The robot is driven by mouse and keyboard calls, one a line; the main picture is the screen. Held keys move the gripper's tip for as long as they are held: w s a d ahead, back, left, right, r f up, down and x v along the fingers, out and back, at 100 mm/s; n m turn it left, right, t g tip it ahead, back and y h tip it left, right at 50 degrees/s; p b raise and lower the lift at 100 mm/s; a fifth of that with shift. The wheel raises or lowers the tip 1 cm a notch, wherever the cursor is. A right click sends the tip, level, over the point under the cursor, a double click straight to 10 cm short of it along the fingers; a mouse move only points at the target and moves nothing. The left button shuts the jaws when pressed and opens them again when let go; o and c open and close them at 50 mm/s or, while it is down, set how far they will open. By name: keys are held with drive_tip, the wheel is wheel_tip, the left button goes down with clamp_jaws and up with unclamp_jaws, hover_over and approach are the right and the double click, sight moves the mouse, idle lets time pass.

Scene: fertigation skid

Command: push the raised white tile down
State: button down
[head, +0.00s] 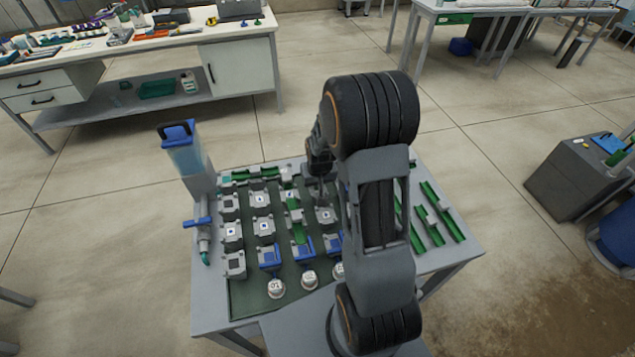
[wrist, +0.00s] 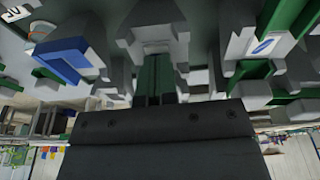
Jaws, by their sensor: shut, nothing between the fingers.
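Several pale grey-white tiles with small square marks stand in rows on the green board (head: 247,300) in the head view. One pale tile (head: 326,216) lies right below my gripper (head: 321,200). I cannot tell from here whether it sits higher than the others. In the wrist view my gripper (wrist: 155,60) is shut and empty, its fingers reaching toward a pale block (wrist: 150,22). Whether the fingertips touch it is unclear. My arm hides the tiles to the right of it in the head view.
Blue clips (head: 269,257) and round white numbered caps (head: 276,288) line the board's near side. A clear column with a blue top (head: 186,155) and a blue-handled valve (head: 198,222) stand at the left edge. Green rails (head: 441,213) lie at the right.

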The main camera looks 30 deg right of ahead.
drive_tip(key=shift+b+x, duration=0.5)
drive_tip(key=shift+x, duration=0.45)
drive_tip(key=shift+s, duration=0.2)
drive_tip(key=shift+r, duration=0.15)
drive_tip(key=p+v, duration=0.2)
drive_tip(key=w+p+v, duration=0.1)
drive_tip(key=p+v, duration=0.1)
drive_tip(key=v, duration=0.1)
drive_tip(key=p+v, duration=0.2)
drive_tip(key=v, duration=0.1)
drive_tip(key=shift+w+d+r, duration=0.1)
drive_tip(key=shift+w, duration=0.25)
